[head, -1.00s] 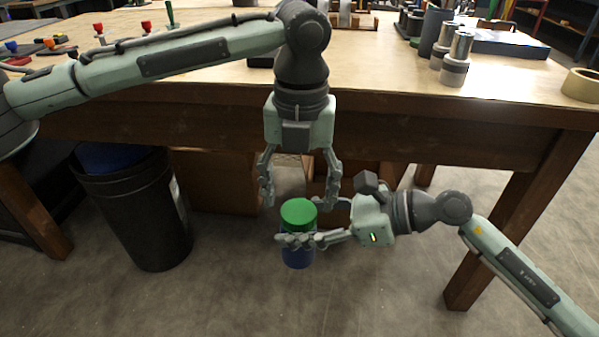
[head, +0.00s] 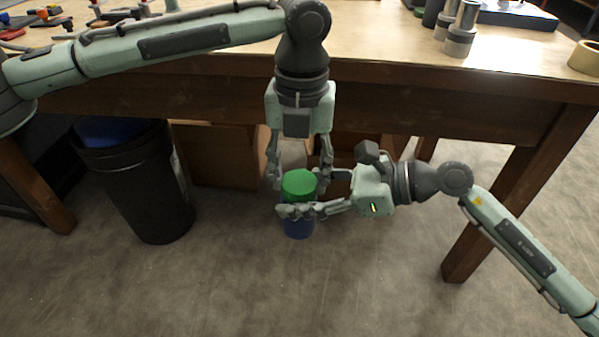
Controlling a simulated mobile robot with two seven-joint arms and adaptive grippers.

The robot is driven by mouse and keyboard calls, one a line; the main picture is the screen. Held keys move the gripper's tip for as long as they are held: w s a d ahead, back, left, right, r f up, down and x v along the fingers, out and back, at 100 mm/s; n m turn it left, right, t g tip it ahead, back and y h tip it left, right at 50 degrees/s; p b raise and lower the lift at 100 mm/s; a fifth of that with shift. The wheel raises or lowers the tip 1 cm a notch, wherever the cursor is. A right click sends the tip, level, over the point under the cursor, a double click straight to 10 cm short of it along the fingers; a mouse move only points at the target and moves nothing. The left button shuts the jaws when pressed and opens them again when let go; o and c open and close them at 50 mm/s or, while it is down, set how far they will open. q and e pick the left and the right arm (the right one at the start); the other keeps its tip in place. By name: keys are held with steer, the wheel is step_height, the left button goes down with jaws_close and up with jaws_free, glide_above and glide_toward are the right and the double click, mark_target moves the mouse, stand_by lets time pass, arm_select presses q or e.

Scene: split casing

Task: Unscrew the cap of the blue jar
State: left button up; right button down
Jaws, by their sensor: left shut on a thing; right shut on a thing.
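The blue jar (head: 298,229) is held upright in the air in front of the workbench. Its green cap (head: 299,182) sits on top. My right gripper (head: 297,211) comes in from the right and is shut around the jar's body, hiding its middle. My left gripper (head: 299,178) points down from above and is shut on the green cap, with one finger at each side of it. The join between cap and jar is partly hidden by the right gripper's fingers.
The wooden workbench (head: 400,82) stands behind the jar, with metal cylinders (head: 461,30) and a tape roll (head: 586,57) at right and small coloured parts at left. A black bin (head: 148,190) stands on the floor at left. The floor in front is clear.

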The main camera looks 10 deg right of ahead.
arm_select(q)
steer(key=n, duration=0.3)
steer(key=o, duration=1.3)
steer(key=shift+r, duration=0.15)
